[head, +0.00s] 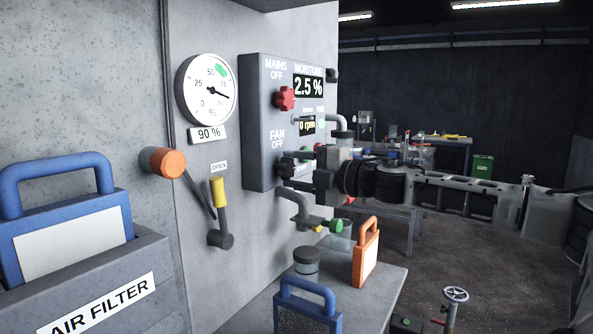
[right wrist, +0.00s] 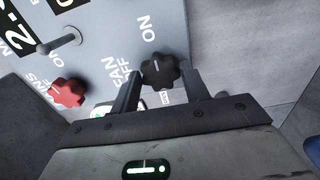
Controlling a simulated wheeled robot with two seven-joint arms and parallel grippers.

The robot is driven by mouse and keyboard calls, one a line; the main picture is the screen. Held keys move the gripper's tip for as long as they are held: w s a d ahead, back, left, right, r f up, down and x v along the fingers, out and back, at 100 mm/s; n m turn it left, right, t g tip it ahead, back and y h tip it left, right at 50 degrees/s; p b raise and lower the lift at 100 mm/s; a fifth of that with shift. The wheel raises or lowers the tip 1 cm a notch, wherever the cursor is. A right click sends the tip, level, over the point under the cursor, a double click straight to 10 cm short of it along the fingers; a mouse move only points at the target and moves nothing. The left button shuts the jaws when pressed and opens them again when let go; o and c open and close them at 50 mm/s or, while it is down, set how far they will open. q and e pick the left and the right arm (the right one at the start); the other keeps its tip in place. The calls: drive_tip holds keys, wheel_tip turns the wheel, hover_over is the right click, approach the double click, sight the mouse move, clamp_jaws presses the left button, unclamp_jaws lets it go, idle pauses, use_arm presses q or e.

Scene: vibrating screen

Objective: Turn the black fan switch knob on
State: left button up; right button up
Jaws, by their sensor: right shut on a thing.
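The black fan knob (right wrist: 160,71) sits on the grey control panel (head: 255,120), beside the FAN OFF and ON lettering. In the head view the knob (head: 284,168) is partly hidden by my right gripper (head: 300,172). In the right wrist view, the two fingers of my right gripper (right wrist: 161,88) stand on either side of the knob and are shut on it. A small pale mark shows on the knob's face; I cannot tell exactly which label it points to. My left gripper is not in view.
A red mains knob (head: 285,98) sits above on the same panel, near a small toggle lever (head: 303,120). Below are pipes with a green-ended valve (head: 336,226). A yellow-handled lever (head: 218,192) is on the wall. A table (head: 380,285) holds orange and blue handled filters.

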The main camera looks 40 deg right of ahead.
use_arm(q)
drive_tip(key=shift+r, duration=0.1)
use_arm(e)
drive_tip(key=o, duration=0.9)
drive_tip(key=shift+o, duration=0.2)
drive_tip(key=shift+s+d+f+b, duration=0.1)
drive_tip(key=shift+s+f+b, duration=0.15)
drive_tip(key=shift+b, duration=0.6)
use_arm(q)
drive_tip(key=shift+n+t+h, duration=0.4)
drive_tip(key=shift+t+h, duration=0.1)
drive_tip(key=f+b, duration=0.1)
drive_tip(key=b, duration=0.2)
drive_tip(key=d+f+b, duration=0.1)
drive_tip(key=b, duration=0.2)
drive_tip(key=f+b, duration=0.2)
drive_tip(key=b, duration=0.1)
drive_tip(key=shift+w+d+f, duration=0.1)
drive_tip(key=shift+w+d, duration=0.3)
use_arm(e)
drive_tip(key=v, duration=1.5)
drive_tip(key=shift+s+r, duration=0.25)
drive_tip(key=shift+r, duration=0.05)
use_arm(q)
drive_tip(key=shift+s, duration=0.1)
